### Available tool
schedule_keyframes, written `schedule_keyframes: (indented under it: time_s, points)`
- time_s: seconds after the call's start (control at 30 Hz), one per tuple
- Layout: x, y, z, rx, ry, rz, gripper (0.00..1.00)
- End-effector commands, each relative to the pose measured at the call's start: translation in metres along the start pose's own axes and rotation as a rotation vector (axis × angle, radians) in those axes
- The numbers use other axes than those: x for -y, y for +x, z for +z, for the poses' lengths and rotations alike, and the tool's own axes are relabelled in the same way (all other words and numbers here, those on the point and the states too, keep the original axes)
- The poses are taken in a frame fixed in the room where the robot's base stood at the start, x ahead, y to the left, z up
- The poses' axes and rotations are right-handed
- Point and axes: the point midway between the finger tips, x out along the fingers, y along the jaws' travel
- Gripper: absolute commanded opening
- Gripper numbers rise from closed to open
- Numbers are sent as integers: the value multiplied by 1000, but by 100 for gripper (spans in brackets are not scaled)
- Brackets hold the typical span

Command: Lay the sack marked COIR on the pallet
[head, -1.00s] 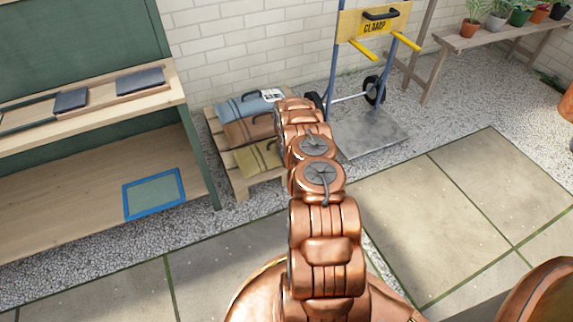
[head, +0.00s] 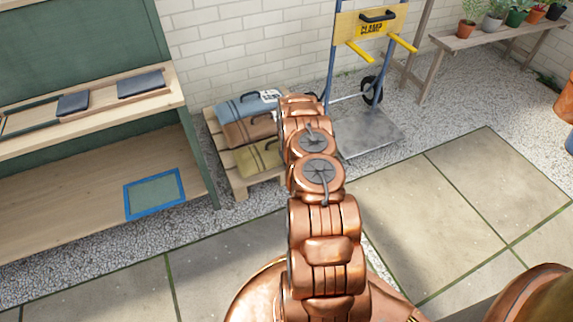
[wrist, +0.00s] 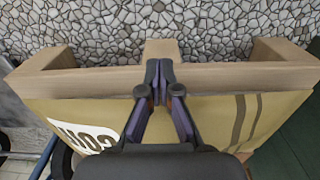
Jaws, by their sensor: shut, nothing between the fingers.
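The olive-tan sack (head: 258,160) lies flat at the front of the wooden pallet (head: 228,176) in the head view. In the wrist view the sack (wrist: 215,115) shows two dark stripes and a white label reading "COI", the rest hidden by my gripper. The pallet's edge (wrist: 90,80) shows beyond it. My gripper (wrist: 159,65) is shut and empty over the sack, its fingertips over the pallet edge in the picture; I cannot tell whether it touches. In the head view my arm hides it and part of the pallet.
A blue sack (head: 240,106) and a brown sack (head: 245,131) lie behind on the same pallet. A hand truck (head: 372,130) marked CLAMP stands to the right. A wooden bench (head: 100,120) stands to the left. Gravel and paving slabs (head: 470,200) lie open at right.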

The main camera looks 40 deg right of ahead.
Motion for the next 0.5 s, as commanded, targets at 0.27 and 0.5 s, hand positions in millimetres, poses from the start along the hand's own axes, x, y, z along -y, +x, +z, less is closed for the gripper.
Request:
schedule_keyframes:
  time_s: [0.27,0.5]
  points:
    - [6,-52,-3,-2,-9,1,0]
    - [5,-85,-3,-3,-9,1,0]
